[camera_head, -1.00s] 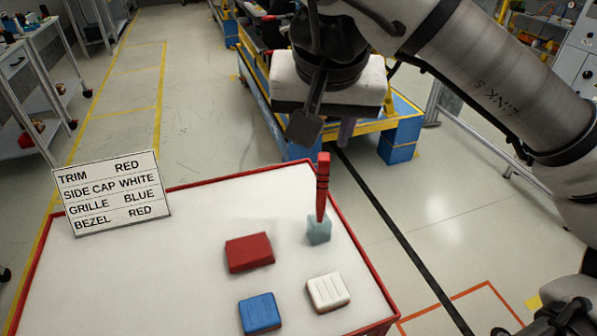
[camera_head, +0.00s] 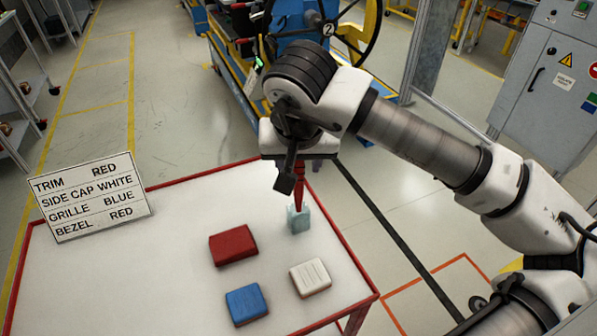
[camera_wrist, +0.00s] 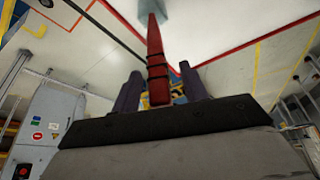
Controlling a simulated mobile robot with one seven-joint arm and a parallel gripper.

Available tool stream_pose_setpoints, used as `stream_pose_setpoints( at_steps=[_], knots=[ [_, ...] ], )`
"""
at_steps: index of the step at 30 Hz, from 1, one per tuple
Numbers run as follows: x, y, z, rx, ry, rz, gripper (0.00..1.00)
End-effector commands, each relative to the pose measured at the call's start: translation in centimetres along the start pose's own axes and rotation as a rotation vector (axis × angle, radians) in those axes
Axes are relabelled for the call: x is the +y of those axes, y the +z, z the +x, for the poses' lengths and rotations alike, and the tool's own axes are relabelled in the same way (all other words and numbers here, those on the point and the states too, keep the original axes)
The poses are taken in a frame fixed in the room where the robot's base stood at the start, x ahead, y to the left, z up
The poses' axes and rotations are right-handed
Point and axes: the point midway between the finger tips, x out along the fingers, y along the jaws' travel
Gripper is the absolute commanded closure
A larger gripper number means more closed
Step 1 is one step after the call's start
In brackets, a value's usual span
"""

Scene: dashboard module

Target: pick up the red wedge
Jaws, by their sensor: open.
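The red wedge (camera_head: 300,186) is a tall, thin, ribbed red piece that tapers downward. It stands upright in a pale blue holder (camera_head: 299,219) near the table's far right edge. In the wrist view the wedge (camera_wrist: 157,60) runs between the two dark fingers of my gripper (camera_wrist: 161,72), with a gap on each side. My gripper is open, above and around the wedge's upper end. In the head view my gripper's body hides the wedge's top, and the fingers are hard to make out.
A red block (camera_head: 233,245), a blue block (camera_head: 246,304) and a white block (camera_head: 310,277) lie on the white, red-rimmed table (camera_head: 120,290). A sign (camera_head: 90,197) stands at the table's left. The table's left part is clear.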

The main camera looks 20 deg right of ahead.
Motion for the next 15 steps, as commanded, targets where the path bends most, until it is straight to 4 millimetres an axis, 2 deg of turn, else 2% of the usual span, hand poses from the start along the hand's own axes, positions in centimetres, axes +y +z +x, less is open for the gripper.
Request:
stream_pose_setpoints(
  at_steps=[4, 10, 15],
  knots=[
    [-0.01, 0.03, 1.05, -0.001, 0.0, 0.0, 0.56],
    [-0.01, 0.03, 1.13, 0.001, 0.0, 0.0, 0.56],
    [-0.01, 0.03, 1.11, 0.001, 0.0, 0.0, 0.77]
  ],
)
